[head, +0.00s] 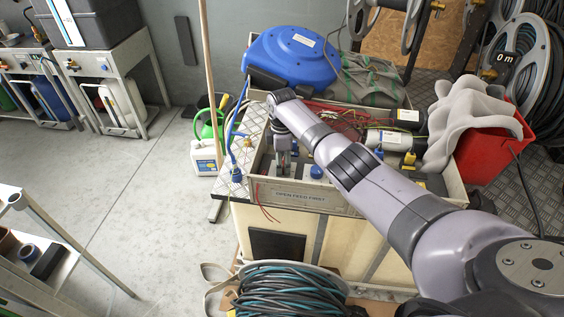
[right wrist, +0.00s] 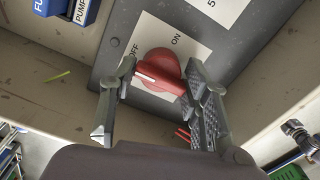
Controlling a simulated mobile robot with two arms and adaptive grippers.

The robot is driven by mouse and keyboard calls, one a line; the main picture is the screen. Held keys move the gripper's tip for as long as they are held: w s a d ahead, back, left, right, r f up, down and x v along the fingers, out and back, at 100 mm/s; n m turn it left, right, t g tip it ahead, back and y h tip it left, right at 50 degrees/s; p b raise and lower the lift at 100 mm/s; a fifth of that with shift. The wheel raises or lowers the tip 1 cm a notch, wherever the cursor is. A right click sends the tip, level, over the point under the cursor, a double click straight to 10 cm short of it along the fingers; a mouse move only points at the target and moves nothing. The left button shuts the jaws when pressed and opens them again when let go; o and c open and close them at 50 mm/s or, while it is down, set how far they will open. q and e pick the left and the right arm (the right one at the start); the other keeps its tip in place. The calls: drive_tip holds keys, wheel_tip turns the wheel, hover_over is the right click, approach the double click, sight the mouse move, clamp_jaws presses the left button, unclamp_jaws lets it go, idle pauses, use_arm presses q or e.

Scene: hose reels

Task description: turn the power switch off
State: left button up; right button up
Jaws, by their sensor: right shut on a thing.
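The power switch is a red rotary knob (right wrist: 163,72) on a grey panel, seen in the right wrist view. Its plate (right wrist: 142,30) reads OFF on the left and ON on the right. A white mark on the knob's grip bar is at its left end, nearer OFF than ON. My right gripper (right wrist: 160,82) has a finger at each end of the bar and is shut on the knob. In the head view my right gripper (head: 283,158) reaches down into the open box, and the knob is hidden there. My left gripper is not in view.
The box (head: 310,196) has a raised rim around the gripper. Red wires (head: 338,118), cylinders (head: 388,139) and a blue hose reel (head: 292,58) crowd its far side. A wooden pole (head: 207,60) stands at its left. Open floor (head: 130,190) lies left.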

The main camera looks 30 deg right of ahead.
idle(0.4)
drive_tip(key=o, duration=0.9)
drive_tip(key=shift+o, duration=0.2)
wheel_tip(320, 180, up, 12)
drive_tip(key=shift+s+f, duration=0.1)
